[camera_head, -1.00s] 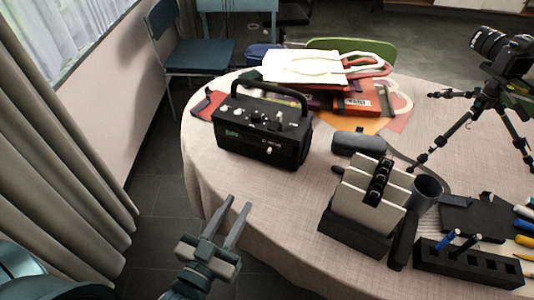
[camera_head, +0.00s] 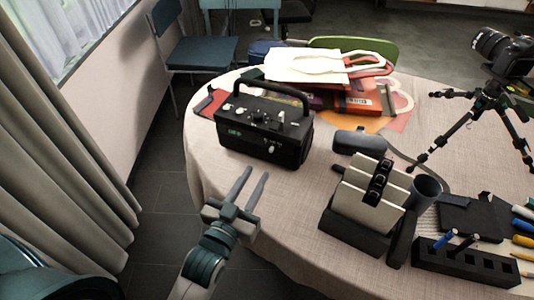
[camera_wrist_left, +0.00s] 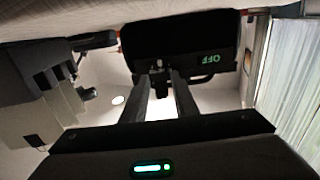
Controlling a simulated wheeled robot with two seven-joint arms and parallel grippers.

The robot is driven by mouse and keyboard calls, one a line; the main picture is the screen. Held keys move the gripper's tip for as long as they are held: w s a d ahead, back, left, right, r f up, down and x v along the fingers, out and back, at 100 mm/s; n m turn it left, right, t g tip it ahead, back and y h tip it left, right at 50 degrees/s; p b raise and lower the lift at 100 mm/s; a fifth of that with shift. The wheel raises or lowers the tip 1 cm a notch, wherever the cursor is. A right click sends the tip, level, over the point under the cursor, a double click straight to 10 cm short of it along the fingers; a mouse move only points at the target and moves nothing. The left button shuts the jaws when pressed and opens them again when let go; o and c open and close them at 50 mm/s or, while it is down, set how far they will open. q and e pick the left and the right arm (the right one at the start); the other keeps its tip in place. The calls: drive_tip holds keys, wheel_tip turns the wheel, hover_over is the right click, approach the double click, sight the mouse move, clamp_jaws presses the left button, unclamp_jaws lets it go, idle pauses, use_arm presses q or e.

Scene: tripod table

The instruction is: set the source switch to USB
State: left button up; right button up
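The black radio-like box (camera_head: 262,133) with a carry handle stands on the round table's left part. Its top holds several small knobs and switches (camera_head: 258,115), and its front has a pale knob (camera_head: 271,148) and a small green display (camera_head: 234,133). In the left wrist view the box (camera_wrist_left: 190,38) appears upside down, and its display reads OFF (camera_wrist_left: 212,58). The switch labels are too small to read. My left gripper (camera_head: 255,178) is open and empty, in front of the box and apart from it; its fingers also show in the left wrist view (camera_wrist_left: 160,80). My right gripper is not in view.
A black glasses case (camera_head: 359,142), a holder with pale slabs (camera_head: 368,195), a dark cup (camera_head: 425,188) and a pen block (camera_head: 468,262) stand right of the box. Bags (camera_head: 320,66) lie behind it. A camera tripod (camera_head: 485,105) stands at right. Bare tablecloth lies in front of the box.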

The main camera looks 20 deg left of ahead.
sight(270, 151)
use_arm(q)
drive_tip(key=w, duration=0.5)
drive_tip(key=w+d+p, duration=0.1)
drive_tip(key=w, duration=0.2)
drive_tip(key=shift+w, duration=0.25)
drive_tip(key=shift+c, duration=0.7)
clamp_jaws()
idle(0.5)
